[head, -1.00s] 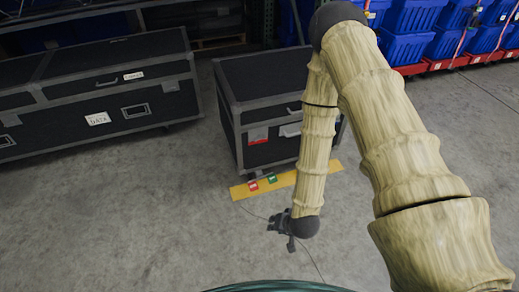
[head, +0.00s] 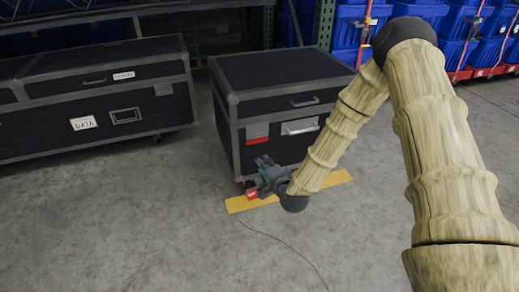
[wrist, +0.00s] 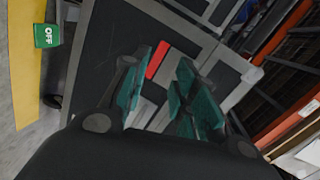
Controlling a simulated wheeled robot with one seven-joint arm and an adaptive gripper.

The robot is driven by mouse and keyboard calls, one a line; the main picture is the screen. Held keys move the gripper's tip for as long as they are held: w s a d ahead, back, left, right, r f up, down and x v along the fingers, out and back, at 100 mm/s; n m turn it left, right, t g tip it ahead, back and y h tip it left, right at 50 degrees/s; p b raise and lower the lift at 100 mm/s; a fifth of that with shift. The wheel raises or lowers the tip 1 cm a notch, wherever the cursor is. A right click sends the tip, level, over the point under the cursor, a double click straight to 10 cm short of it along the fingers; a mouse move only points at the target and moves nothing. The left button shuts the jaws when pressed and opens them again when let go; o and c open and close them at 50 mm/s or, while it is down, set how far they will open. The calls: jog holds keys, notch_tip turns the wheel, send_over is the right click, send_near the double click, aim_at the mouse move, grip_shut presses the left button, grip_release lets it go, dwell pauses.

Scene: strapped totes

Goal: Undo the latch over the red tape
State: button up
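The red tape (head: 257,141) is a short strip on the front of the black case (head: 300,72). A grey latch plate (head: 257,130) sits just above it in the head view; its exact position is too small to tell. In the wrist view the red tape (wrist: 157,60) shows between the teal fingers. My gripper (head: 264,166) is just below the tape, in front of the case, with its fingers apart and nothing between them that I can see held. The fingers (wrist: 163,80) do not clearly touch the case.
A silver handle plate (head: 300,127) is right of the tape. A long black case (head: 95,85) stands left. Blue bins (head: 415,18) stand behind. Floor in front is mostly clear.

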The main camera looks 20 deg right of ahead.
aim_at(260, 135)
jog(key=w+d+m+t+b, duration=0.1)
jog(key=w+b, duration=0.2)
jog(key=w, duration=0.2)
jog(key=w+d+r+m+t+b, duration=0.1)
jog(key=w+b, duration=0.2)
jog(key=w, duration=0.2)
jog(key=w+d+m+h+b, duration=0.1)
jog(key=w+b, duration=0.2)
jog(key=w, duration=0.2)
jog(key=shift+r+t, duration=0.3)
jog(key=shift+t, duration=0.1)
jog(key=shift+w+r+b, duration=0.15)
jog(key=shift+w+b, duration=0.25)
jog(key=shift+w, duration=0.15)
grip_shut()
